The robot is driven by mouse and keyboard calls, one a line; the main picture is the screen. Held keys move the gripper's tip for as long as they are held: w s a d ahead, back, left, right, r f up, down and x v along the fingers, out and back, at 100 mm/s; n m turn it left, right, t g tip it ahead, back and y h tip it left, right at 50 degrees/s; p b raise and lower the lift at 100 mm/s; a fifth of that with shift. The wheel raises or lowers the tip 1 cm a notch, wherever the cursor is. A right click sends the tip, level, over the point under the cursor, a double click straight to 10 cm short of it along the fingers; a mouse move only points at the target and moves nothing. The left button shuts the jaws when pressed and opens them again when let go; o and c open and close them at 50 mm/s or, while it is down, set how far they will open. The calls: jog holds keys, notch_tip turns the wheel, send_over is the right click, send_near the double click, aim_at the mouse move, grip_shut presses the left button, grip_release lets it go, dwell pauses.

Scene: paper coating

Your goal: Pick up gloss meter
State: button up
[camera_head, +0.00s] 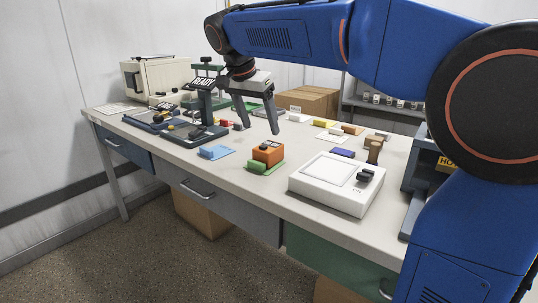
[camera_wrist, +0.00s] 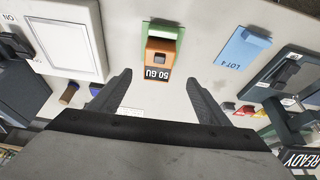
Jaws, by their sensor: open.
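The gloss meter is an orange block (camera_head: 268,152) with a dark patch on top. It sits by a green piece (camera_head: 263,167) on the light bench, in the middle of the head view. In the wrist view the orange block (camera_wrist: 159,48) lies beyond my fingertips, between their lines, with a dark "50 GU" label on the side towards me. The green piece (camera_wrist: 163,28) shows at its far end. My gripper (camera_head: 259,130) is open and empty, above and behind the block in the head view. It also shows in the wrist view (camera_wrist: 158,77), apart from the block.
A white box with a flat panel (camera_head: 324,178) stands right of the block. A dark stand with a READY sign (camera_head: 204,83) rises further left. A cardboard box (camera_head: 308,101) and small coloured items are behind.

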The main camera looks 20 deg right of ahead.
aim_at(268, 151)
jog(key=x, duration=0.6)
jog(key=shift+f, duration=0.15)
jog(key=shift+x, duration=2.55)
jog(key=shift+s, duration=0.15)
jog(key=shift+c, duration=0.6)
jog(key=c, duration=1.4)
